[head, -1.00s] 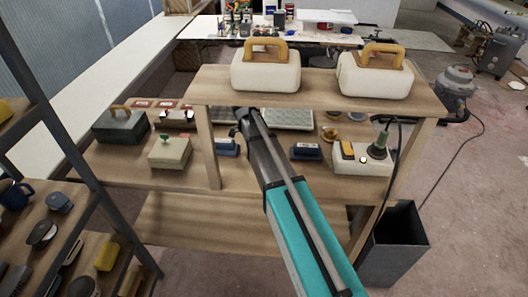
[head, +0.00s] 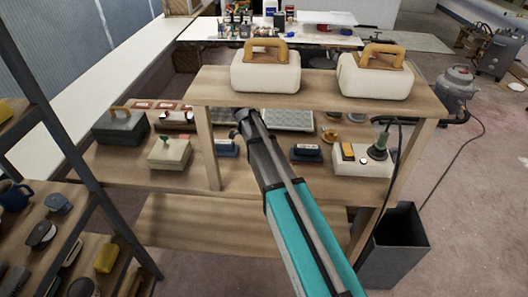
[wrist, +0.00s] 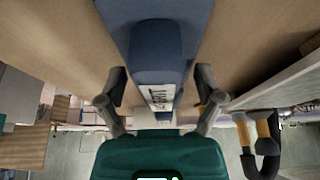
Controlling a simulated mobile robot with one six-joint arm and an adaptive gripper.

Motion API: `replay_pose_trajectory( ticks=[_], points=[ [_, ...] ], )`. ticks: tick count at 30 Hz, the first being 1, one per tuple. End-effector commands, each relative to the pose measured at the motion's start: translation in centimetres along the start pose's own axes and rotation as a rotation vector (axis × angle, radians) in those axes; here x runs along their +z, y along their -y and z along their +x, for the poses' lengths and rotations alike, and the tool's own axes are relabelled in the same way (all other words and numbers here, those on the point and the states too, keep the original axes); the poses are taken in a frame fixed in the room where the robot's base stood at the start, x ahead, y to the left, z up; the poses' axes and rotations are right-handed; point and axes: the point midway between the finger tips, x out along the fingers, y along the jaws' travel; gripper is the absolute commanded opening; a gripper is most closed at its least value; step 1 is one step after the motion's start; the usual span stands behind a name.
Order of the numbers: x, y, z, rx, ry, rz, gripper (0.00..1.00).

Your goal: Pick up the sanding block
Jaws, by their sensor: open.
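A blue block with a white lettered label (wrist: 158,62), which I take for the sanding block, fills the upper middle of the wrist view. My gripper (wrist: 162,88) is open, with one finger on each side of the block; I see no clear contact. In the head view, the end of my arm reaches under the raised shelf, and the fingers are hidden. A blue block (head: 227,148) shows just left of my arm, partly covered. A similar dark blue block (head: 306,153) lies to the right of my arm.
The raised shelf (head: 325,100) with two cream cases (head: 265,72) (head: 375,76) stands above the bench. A pale green box (head: 169,153) sits left of a shelf post (head: 208,148). A white unit with a cable (head: 362,163) stands right.

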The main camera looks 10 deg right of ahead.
Motion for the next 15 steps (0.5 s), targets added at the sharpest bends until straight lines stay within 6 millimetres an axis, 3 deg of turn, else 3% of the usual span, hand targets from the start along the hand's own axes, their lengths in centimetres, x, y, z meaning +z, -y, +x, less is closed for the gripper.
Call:
replay_pose_trajectory(
  ticks=[14, 15],
  points=[
    [0.05, 0.00, 0.14, 0.000, 0.000, 0.000, 0.86],
    [0.05, 0.00, 0.14, 0.000, 0.000, 0.000, 0.78]
  ],
)
